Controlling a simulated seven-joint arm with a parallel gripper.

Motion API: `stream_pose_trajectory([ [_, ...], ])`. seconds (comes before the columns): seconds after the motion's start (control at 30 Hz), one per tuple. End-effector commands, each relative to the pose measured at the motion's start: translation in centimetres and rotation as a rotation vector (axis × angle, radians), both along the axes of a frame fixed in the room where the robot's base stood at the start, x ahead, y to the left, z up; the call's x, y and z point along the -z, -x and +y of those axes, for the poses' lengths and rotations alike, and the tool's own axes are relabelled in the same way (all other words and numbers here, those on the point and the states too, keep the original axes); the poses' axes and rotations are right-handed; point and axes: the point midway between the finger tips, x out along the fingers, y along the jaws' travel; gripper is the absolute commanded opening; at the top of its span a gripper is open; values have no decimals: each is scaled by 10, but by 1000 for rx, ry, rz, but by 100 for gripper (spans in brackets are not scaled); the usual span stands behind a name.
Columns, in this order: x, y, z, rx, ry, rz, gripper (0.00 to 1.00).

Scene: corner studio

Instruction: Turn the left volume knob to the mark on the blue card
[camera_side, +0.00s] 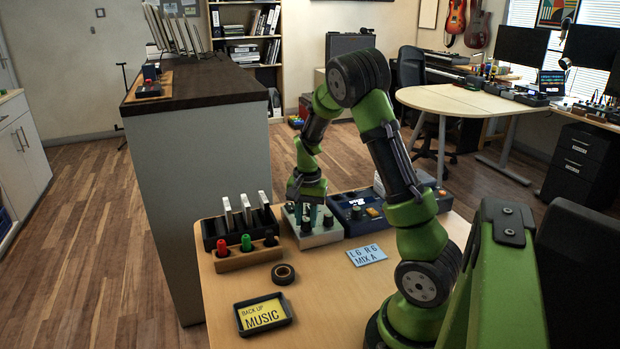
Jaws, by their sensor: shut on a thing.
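The blue card (366,257) lies on the table and reads "L6 R6 MIX A". Behind it to the left is a small light-topped control box (318,240) with dark knobs. One knob (306,226) shows at its front and another (328,221) to the right. My gripper (306,212) points down over the back of the box, shut on a knob there. The fingers and arm hide most of that knob, so I cannot tell its pointer angle or confirm that it is the left volume knob.
A blue device (352,222) stands right of the box. To the left are a black rack (212,236) with white cards and a wooden holder (229,264) with coloured pegs. A tape roll (283,274) and a "Back up music" tray (285,321) lie in front.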

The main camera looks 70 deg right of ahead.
Motion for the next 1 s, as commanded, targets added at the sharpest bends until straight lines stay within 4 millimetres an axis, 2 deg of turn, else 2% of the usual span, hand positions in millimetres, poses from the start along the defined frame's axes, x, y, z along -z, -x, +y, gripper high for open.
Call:
stream_pose_trajectory([
  [0.2, -1, -1, 0, 175, 0, -2, 0],
  [0.5, -1, 0, 0, 335, -1, -3, 0],
  [1.0, -1, 0, 0, 396, 0, -3, 0],
])
